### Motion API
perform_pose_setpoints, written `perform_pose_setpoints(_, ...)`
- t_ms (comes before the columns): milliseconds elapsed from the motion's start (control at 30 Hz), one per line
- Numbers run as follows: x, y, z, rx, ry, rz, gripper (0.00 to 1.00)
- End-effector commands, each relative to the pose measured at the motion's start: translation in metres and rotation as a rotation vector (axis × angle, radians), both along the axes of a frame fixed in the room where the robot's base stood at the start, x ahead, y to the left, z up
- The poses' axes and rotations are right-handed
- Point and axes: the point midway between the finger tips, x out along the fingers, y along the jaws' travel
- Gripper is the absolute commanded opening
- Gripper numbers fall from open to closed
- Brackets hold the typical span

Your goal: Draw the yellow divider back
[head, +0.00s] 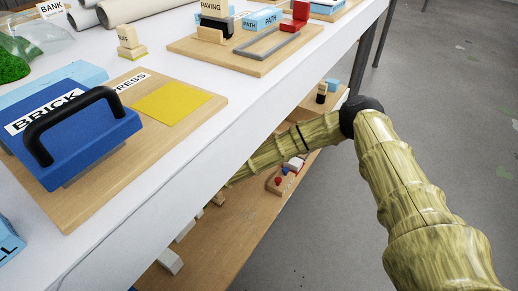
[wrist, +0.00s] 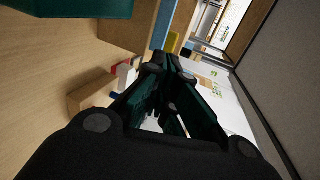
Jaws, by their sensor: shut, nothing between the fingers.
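A small yellow upright piece (wrist: 173,42) shows in the wrist view just beyond my fingertips, beside a wooden face; I cannot tell for certain that it is the yellow divider. My gripper (wrist: 166,75) is shut and empty, its dark fingers pointing toward that piece; a gap to it seems to remain, but contact cannot be judged. In the head view my arm reaches under the white table to the lower wooden shelf (head: 225,232), and the table edge hides my gripper. A flat yellow square (head: 172,103) lies on a board on the tabletop.
A wooden block (wrist: 92,95) with a red-and-white piece (wrist: 123,72) beside it lies left of my fingers. A teal object (wrist: 70,8) is at the upper left. The white tabletop (head: 240,100) overhangs the shelf. A blue BRICK press (head: 85,135) stands above.

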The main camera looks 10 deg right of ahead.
Motion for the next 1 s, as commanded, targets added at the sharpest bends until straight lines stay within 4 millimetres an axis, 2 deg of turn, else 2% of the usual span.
perform_pose_setpoints(33, 0.003, -0.006, -0.008, 0.001, 0.0, -0.003, 0.0)
perform_pose_setpoints(233, 0.014, -0.015, -0.013, 0.001, 0.001, 0.0, 0.0)
perform_pose_setpoints(767, 0.042, -0.043, -0.024, 0.0, -0.001, -0.002, 0.0)
perform_pose_setpoints(1000, 0.06, -0.06, -0.022, -0.002, -0.003, -0.001, 0.0)
